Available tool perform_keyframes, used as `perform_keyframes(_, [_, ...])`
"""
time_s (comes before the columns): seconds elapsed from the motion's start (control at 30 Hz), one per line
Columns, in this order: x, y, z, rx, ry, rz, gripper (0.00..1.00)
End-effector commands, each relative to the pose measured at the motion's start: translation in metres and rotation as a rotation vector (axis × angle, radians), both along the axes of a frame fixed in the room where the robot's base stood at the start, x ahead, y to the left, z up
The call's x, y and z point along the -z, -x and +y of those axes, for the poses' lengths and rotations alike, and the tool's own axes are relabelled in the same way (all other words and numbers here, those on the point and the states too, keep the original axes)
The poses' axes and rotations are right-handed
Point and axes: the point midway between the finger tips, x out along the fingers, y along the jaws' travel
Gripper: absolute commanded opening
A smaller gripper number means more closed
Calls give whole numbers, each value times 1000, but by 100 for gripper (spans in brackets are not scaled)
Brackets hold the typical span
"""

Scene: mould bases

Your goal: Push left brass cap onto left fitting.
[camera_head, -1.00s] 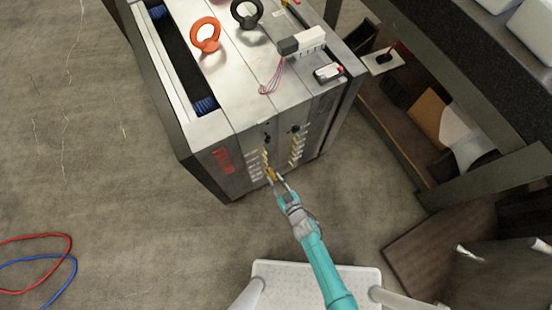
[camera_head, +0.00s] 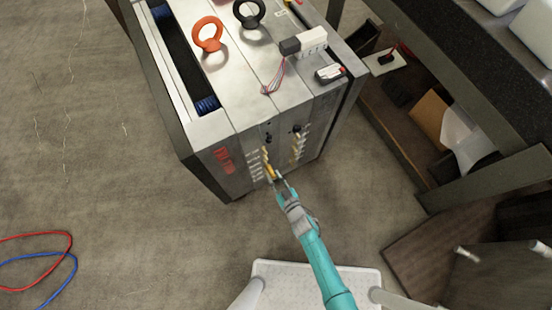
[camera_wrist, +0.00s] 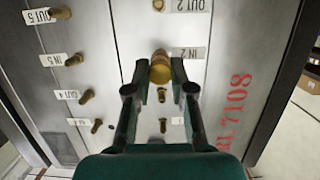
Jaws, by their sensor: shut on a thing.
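A brass cap (camera_wrist: 160,71) sits between my gripper's fingertips (camera_wrist: 160,80) in the wrist view, at the fitting beside the "IN 2" label (camera_wrist: 188,53). My gripper is shut on the cap. The cap hides most of the fitting, so I cannot tell whether it is fully seated. In the head view my gripper (camera_head: 277,181) is at the lower front face of the steel mould base (camera_head: 226,128), in front of a column of brass fittings.
More brass fittings, such as the one by "IN 5" (camera_wrist: 75,60), form another column on the face. Two lifting rings, orange (camera_head: 208,35) and black (camera_head: 248,12), stand on top of the mould. A dark bench (camera_head: 470,85) is at right. Red and blue hoses (camera_head: 68,240) lie on the floor.

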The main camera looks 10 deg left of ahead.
Motion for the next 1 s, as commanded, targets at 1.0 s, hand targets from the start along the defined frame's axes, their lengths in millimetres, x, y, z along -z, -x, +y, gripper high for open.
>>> perform_keyframes(1.0, [0,-11,8,0,-1,1,0])
